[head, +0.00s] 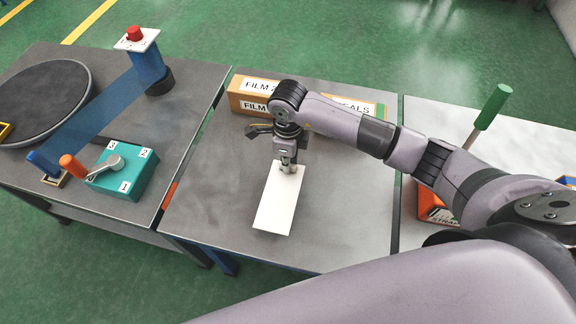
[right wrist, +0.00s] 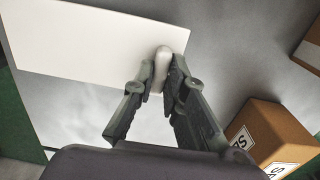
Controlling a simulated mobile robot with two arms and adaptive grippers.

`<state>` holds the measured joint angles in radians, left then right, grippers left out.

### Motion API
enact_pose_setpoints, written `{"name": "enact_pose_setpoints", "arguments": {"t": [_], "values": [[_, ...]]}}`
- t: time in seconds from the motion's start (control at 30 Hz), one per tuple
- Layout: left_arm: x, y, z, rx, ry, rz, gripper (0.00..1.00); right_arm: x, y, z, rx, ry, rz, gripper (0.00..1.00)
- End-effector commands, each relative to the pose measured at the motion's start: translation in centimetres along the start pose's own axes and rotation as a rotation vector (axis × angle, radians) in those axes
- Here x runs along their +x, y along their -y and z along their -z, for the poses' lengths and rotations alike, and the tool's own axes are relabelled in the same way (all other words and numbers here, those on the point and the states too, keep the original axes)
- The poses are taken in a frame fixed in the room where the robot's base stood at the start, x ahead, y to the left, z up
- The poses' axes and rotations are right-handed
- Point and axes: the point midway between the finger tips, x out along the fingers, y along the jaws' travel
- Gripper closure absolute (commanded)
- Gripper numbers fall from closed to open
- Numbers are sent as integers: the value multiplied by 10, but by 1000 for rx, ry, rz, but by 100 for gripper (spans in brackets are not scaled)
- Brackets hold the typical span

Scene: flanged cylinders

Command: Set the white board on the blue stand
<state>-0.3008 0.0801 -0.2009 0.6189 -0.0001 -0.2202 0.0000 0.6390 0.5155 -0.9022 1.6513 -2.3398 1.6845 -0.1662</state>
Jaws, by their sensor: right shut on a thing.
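The white board (head: 279,207) is a flat rectangle over the middle table. My right gripper (head: 287,168) points down at its far end. In the right wrist view the gripper (right wrist: 162,82) is shut on a rounded white grip (right wrist: 162,62) at the end of the board (right wrist: 85,38). I cannot tell whether the board touches the table. No plain blue stand is clear; a blue post (head: 148,68) with a white top and red knob stands on the left table. My left gripper is not in view.
A teal switch box (head: 130,172), a black turntable (head: 40,100) and a translucent blue strip (head: 92,112) occupy the left table. A green-handled tool (head: 493,107) and an orange bin (head: 428,205) are at right.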

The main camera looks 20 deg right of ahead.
Motion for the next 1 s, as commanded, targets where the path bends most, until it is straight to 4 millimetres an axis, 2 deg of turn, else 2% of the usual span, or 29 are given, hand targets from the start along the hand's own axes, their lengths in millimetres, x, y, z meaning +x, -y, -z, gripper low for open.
{"name": "enact_pose_setpoints", "arguments": {"t": [0.1, 0.2, 0.6, 0.63, 0.9, 1.0], "values": [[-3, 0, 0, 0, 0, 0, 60, 20, -1, 1, 3, -4, -5, 100], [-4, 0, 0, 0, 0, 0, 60, 31, -1, 1, 1, -3, -2, 100], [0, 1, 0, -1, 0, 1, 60, 38, 0, 1, 0, -2, 0, 100], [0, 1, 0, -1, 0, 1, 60, 38, 0, 0, 0, -1, 0, 87], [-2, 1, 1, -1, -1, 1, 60, 37, 0, 1, 0, -2, 0, 69], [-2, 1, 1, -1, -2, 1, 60, 37, 0, 1, 0, -2, 0, 67]]}}
